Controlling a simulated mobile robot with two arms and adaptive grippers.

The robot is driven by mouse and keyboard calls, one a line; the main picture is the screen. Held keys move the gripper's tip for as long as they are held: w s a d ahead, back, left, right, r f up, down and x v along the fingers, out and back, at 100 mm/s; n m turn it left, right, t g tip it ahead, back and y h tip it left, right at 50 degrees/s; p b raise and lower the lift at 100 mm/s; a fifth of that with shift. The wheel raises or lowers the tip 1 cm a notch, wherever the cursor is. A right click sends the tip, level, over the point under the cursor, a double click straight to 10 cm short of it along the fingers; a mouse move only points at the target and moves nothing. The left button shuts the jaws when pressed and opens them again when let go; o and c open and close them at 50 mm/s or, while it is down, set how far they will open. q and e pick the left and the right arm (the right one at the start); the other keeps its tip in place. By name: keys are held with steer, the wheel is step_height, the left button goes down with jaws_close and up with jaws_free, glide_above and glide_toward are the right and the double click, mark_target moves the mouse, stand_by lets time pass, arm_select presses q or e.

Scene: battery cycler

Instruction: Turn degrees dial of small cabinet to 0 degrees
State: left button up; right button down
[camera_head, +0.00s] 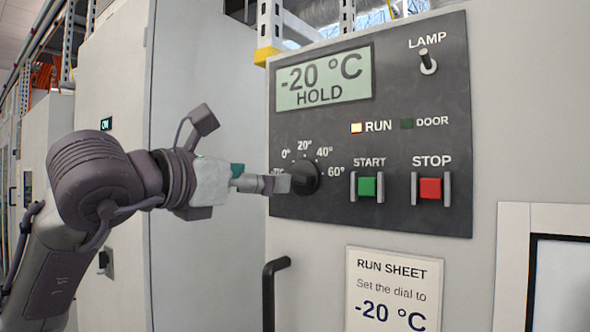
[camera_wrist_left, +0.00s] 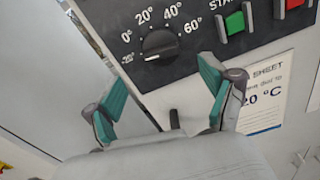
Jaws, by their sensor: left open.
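The degrees dial (camera_head: 305,177) is a round black knob on the dark control panel (camera_head: 410,95), partly covered by my gripper in the head view. In the left wrist view the dial (camera_wrist_left: 158,43) shows whole, with marks 0°, 20°, 40° and 60° around it and a small label at its lower left. Its white pointer line appears turned to that lower-left label. The display (camera_head: 323,79) reads -20 °C HOLD. My left gripper (camera_wrist_left: 158,85) is open, its teal-padded fingers spread below the dial with nothing between them. My right gripper is in neither view.
START (camera_head: 367,187) and STOP (camera_head: 430,189) buttons sit right of the dial. A LAMP switch (camera_head: 428,62) is above. The RUN light (camera_head: 356,128) glows. A run sheet (camera_head: 389,290) reading "Set the dial to -20 °C" and a black handle (camera_head: 269,295) are below.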

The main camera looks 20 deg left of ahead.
mark_target(294, 173)
arm_select(q)
steer(key=p+x, duration=0.3)
steer(key=x, duration=0.5)
steer(key=shift+d+r, duration=0.1)
steer(key=shift+w+d, duration=0.2)
steer(key=shift+w, duration=0.4)
steer(key=shift+s+a, duration=0.1)
steer(key=shift+s, duration=0.1)
steer(key=c, duration=1.2)
